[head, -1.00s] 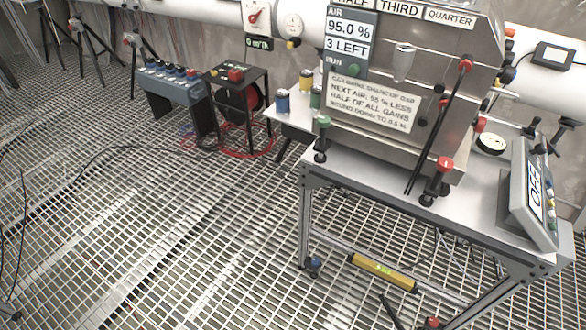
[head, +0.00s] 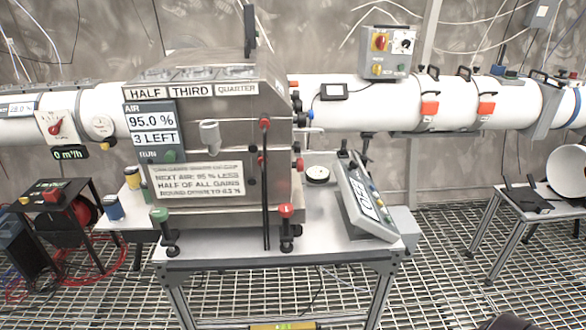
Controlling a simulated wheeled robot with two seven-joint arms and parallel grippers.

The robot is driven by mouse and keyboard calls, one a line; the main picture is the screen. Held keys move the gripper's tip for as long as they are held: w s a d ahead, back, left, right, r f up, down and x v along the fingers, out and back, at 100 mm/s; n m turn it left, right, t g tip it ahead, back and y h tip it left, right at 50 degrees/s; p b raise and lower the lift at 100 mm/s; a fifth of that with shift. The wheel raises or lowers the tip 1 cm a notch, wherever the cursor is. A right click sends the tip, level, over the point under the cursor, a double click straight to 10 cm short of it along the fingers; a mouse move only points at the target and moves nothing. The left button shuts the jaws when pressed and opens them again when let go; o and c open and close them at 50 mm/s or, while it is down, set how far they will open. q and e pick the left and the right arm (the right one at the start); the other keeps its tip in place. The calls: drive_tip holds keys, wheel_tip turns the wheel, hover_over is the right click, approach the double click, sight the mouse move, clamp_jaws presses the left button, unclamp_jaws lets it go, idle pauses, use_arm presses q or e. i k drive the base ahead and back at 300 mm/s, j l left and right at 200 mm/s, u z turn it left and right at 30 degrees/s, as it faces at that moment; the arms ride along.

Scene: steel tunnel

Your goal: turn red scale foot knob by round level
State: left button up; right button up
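A steel box machine (head: 215,130) stands on a white-topped table (head: 225,243). A red knob (head: 286,210) on a black foot stands at its front right corner, and a green knob (head: 159,215) is at its front left. Another red knob (head: 299,164) shows on its right side. A small round white disc with a dark rim (head: 317,174) lies on the table right of the machine; I cannot tell whether it is the round level. A tilted grey display unit (head: 365,203) stands right of it.
A tall black rod with a red top (head: 265,180) stands before the machine, left of the front red knob. A yellow bar level (head: 285,326) shows at the bottom edge. A white pipe (head: 450,102) runs behind. Open grating (head: 450,250) lies right of the table.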

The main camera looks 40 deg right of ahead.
sight(286, 210)
drive_tip(key=z, duration=0.7)
